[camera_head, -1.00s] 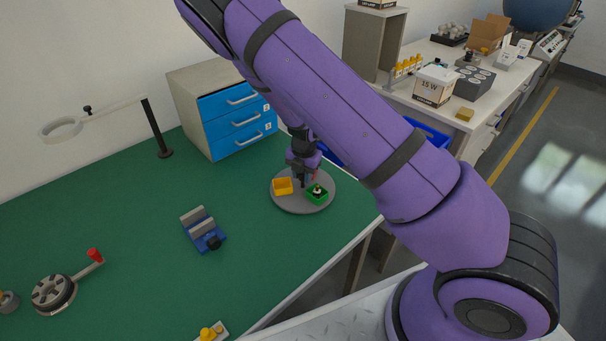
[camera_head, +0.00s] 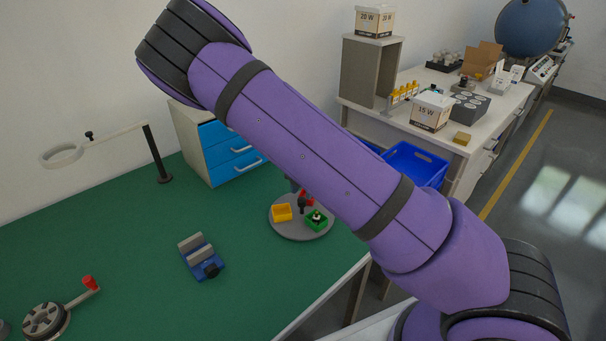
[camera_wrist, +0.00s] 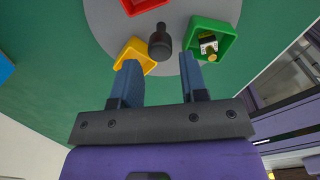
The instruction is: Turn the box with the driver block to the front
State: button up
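A grey round turntable (camera_head: 299,231) lies on the green bench, with a dark upright knob (camera_head: 302,205) at its middle. On it stand a yellow box (camera_head: 282,212), a green box (camera_head: 316,220) and a red box (camera_head: 308,197), partly hidden by my arm. In the wrist view the green box (camera_wrist: 209,39) holds a small dark and pale block (camera_wrist: 208,42), which looks like the driver block. The yellow box (camera_wrist: 135,54) looks empty. My gripper (camera_wrist: 159,60) is open, its fingers apart, with the knob (camera_wrist: 160,41) in line with the gap; contact cannot be told.
A blue vise (camera_head: 202,257), a crank wheel (camera_head: 48,318) with a red handle and a magnifier stand (camera_head: 157,153) are on the bench. A blue-drawer cabinet (camera_head: 228,150) stands behind the turntable. A blue bin (camera_head: 415,163) is to the right.

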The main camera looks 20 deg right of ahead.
notch_tip(320, 180, up, 6)
jog(key=shift+r, duration=0.15)
dwell(0.3)
jog(key=shift+s, duration=0.1)
dwell(0.3)
jog(key=s+d+r+m+t, duration=0.2)
jog(key=s+r+m, duration=1.1)
jog(key=s+r, duration=0.3)
jog(key=s+d+r+m+t, duration=0.2)
jog(key=s+r+m, duration=1.1)
jog(key=s+r, duration=0.3)
jog(key=shift+r+t, duration=0.4)
jog(key=shift+r, duration=0.2)
